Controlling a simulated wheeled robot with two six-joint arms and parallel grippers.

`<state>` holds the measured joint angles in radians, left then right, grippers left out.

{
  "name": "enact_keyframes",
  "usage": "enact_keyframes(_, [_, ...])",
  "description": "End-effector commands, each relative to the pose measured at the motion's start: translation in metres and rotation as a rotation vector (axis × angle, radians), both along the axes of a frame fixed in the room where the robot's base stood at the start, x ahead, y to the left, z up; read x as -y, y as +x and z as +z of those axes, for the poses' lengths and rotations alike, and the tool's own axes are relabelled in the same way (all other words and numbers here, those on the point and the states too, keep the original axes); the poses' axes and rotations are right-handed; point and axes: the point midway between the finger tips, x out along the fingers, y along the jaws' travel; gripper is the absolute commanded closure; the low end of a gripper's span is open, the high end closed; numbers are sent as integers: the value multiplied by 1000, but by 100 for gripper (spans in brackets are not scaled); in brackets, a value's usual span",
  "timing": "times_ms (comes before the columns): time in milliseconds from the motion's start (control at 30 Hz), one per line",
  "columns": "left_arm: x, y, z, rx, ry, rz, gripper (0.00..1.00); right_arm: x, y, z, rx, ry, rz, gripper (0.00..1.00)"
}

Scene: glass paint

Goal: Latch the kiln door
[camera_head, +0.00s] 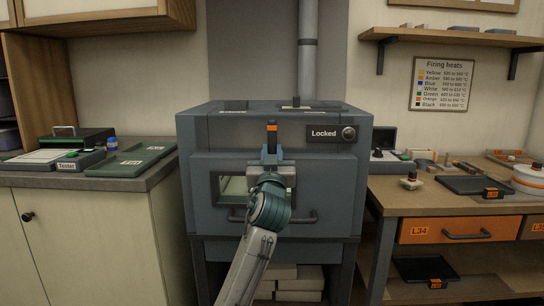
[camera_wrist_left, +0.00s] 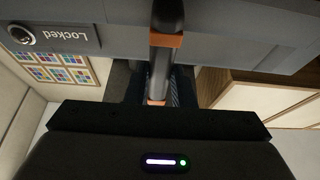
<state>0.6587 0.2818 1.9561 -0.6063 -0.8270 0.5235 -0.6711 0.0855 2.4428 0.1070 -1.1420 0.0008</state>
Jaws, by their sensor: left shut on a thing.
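The dark grey kiln (camera_head: 215,140) stands in the middle of the head view. Its front door (camera_head: 325,190) looks shut, with a window partly hidden by my arm and a bar handle (camera_head: 305,218) low down. An upright black latch lever with an orange band (camera_head: 272,130) is at the top of the door. It also shows in the left wrist view (camera_wrist_left: 167,25). My left gripper (camera_head: 271,154) is in front of the door, shut on the lever. The fingertips are hard to make out. My right gripper is not in view.
A "Locked" plate (camera_head: 323,133) with a round silver dial (camera_head: 349,133) is right of the lever. A counter (camera_head: 150,178) with trays stands left. A wooden bench (camera_head: 400,192) with tools, a black tray (camera_head: 470,185) and a white pot (camera_head: 530,176) stands right.

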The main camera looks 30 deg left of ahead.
Motion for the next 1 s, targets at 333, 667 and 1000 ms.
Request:
enact_keyframes(333, [0,1,-2,-2,-6,-3,72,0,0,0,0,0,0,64])
enact_keyframes(667, [0,0,-1,0,-3,-1,56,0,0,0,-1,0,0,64])
enact_keyframes(1000, [22,-33,-19,0,-4,-4,56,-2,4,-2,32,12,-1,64])
